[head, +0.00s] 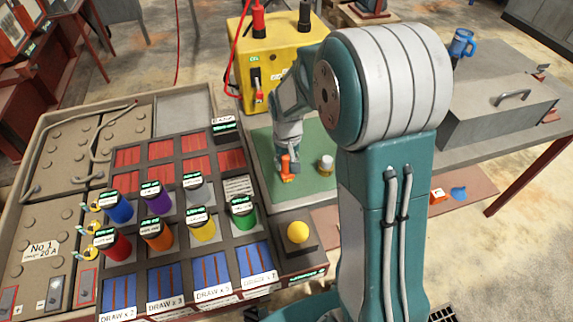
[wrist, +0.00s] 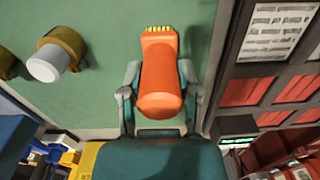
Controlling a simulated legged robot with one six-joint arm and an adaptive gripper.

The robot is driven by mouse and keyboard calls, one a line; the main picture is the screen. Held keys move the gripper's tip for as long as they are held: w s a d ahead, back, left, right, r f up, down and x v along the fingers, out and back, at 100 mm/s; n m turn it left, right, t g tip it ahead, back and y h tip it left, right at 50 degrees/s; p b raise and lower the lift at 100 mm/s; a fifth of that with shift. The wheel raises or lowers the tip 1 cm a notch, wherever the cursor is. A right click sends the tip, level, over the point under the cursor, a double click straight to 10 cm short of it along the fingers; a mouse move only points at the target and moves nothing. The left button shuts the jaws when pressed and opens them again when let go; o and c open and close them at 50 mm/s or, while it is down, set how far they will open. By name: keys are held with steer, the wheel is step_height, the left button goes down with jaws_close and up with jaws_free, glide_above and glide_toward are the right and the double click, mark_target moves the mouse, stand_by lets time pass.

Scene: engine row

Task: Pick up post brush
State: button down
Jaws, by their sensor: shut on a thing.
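The post brush (wrist: 160,75) has an orange body with a row of yellow bristles at its far end. My gripper (wrist: 160,88) has one finger on each side of it and is shut on it. In the head view the orange brush (head: 287,165) shows below my gripper (head: 286,152), bristles down over the green mat (head: 265,150). I cannot tell whether the bristles touch the mat.
A white-topped brown piece (head: 326,165) stands on the mat just right of the brush. A yellow box (head: 247,60) with a red cable is behind. A rack (head: 112,283) with several coloured capped containers lies left. A grey case (head: 497,115) is at right.

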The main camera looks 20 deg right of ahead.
step_height(320, 180, up, 3)
steer(key=shift+f, duration=0.15)
steer(key=s+a+r, duration=0.2)
steer(key=s+r, duration=0.8)
steer(key=s, duration=0.3)
steer(key=shift+s+a, duration=0.35)
steer(key=shift+a, duration=0.05)
